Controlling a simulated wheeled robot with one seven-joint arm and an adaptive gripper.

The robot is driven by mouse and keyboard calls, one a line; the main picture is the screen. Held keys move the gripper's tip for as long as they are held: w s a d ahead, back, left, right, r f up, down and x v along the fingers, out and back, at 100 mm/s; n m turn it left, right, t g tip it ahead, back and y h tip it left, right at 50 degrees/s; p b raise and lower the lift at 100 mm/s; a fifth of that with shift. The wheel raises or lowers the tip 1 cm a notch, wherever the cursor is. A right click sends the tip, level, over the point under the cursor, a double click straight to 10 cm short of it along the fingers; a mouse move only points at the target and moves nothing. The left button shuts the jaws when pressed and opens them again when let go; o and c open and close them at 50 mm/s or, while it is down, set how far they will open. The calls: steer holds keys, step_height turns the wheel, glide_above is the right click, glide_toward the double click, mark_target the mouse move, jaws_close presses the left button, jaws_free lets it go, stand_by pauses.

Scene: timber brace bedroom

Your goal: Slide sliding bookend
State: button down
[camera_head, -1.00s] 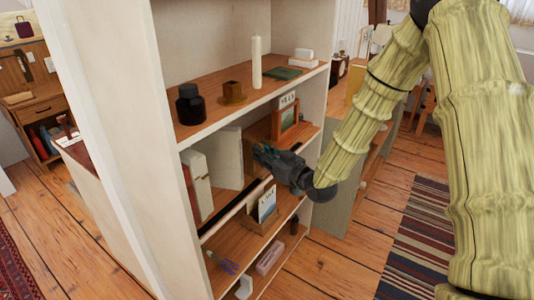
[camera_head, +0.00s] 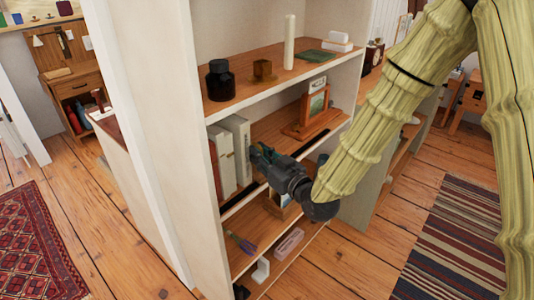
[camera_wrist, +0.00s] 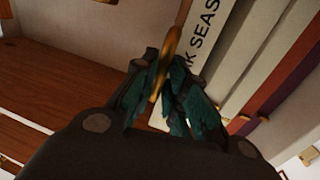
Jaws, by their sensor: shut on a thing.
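My gripper (camera_head: 258,157) is at the middle shelf, just right of the upright books. In the wrist view its teal-padded fingers (camera_wrist: 162,80) are shut on a thin, curved gold piece (camera_wrist: 173,45), which I take to be part of the sliding bookend. The rest of the bookend is hidden or cannot be made out behind the gripper. A cream book (camera_head: 240,148) and a white book (camera_head: 222,158) stand side by side left of the gripper. In the wrist view a cream spine with black lettering (camera_wrist: 203,35) is close behind the gold piece.
The upper shelf holds a black jar (camera_head: 220,82), a brass cube (camera_head: 262,70) and a candle (camera_head: 290,42). A fork-like item (camera_head: 240,242) and a pink box (camera_head: 289,243) lie below.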

steer(key=c, duration=1.5)
jaws_free()
steer(key=v, duration=1.2)
